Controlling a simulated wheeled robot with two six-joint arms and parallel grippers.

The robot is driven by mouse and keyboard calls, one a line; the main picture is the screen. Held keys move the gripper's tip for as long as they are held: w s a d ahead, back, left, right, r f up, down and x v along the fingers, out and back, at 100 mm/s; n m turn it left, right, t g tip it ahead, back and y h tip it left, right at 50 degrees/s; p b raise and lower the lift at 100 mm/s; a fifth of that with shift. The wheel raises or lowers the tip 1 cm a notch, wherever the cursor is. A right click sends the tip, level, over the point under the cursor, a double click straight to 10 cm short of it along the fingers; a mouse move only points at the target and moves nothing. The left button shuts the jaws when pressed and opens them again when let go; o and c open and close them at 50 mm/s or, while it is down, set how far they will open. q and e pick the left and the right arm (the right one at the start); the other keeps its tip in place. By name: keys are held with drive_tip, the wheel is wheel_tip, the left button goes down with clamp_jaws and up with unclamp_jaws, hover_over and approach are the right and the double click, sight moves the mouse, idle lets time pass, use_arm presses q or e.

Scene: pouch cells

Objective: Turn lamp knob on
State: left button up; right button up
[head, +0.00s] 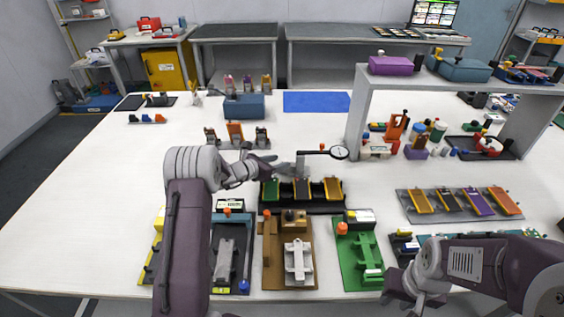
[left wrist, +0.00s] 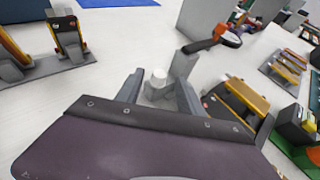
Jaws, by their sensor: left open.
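A lamp with a round black-rimmed head (head: 339,152) stands near the middle of the table, on a dark arm from a grey post (head: 300,166). In the left wrist view its ring head (left wrist: 232,39) is at the upper right, and the grey post (left wrist: 183,64) is just beyond my fingers. A pale round knob (left wrist: 158,76) on a light grey base shows between my left fingers, with gaps beside it. In the head view the knob is hidden. My left gripper (head: 277,164) is open at the lamp base. My right gripper (head: 412,299) is low at the right, its jaws unclear.
A rack of coloured pouch cells (head: 302,208) is just in front of the lamp. A grey shelf (head: 356,125) rises to the right.

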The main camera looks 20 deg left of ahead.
use_arm(q)
drive_tip(key=shift+x, duration=1.25)
clamp_jaws()
drive_tip(key=shift+w+a+r+m+h+p, duration=0.15)
drive_tip(key=shift+r+m+h+p, duration=0.1)
drive_tip(key=shift+m+h+p, duration=0.25)
drive_tip(key=shift+a+m+g+h, duration=0.1)
drive_tip(key=shift+m+g+h, duration=0.3)
drive_tip(key=shift+g+h, duration=0.1)
drive_tip(key=shift+w+f+m+g+h, duration=0.1)
drive_tip(key=shift+f+m+g+h, duration=0.1)
drive_tip(key=shift+m+g+h, duration=0.15)
drive_tip(key=shift+f+m+g+h, duration=0.15)
drive_tip(key=shift+m+g+h, duration=0.1)
drive_tip(key=shift+m+h, duration=0.15)
drive_tip(key=shift+a+m+g+h+b, duration=0.1)
drive_tip(key=shift+m+g+h+b, duration=0.4)
drive_tip(key=shift+b, duration=0.4)
unclamp_jaws()
